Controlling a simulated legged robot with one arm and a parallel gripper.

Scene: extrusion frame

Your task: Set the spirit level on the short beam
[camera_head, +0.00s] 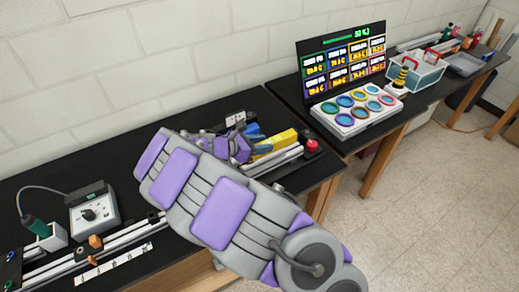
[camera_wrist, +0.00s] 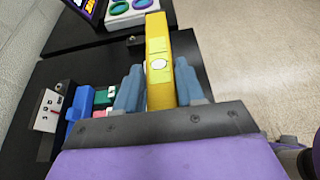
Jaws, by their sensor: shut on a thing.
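The yellow spirit level (camera_wrist: 157,45) is between the two blue-grey fingers of my gripper (camera_wrist: 159,85), which are shut on it. It points away from my wrist, with a round pale vial on its upper face. In the head view the yellow level (camera_head: 277,142) shows beyond my arm, with my gripper (camera_head: 258,147) at its near end. Silver beams (camera_head: 276,161) lie just below and in front of it on the black bench. My arm hides part of them, so I cannot tell which is the short beam or whether the level touches it.
A red button (camera_head: 311,146) sits right of the beams. A blue object (camera_wrist: 80,103) and a white card (camera_wrist: 47,110) stand left of my gripper. More rails (camera_head: 100,242) and a soldering station (camera_head: 93,210) are at left. A screen (camera_head: 342,62) stands on the bench behind.

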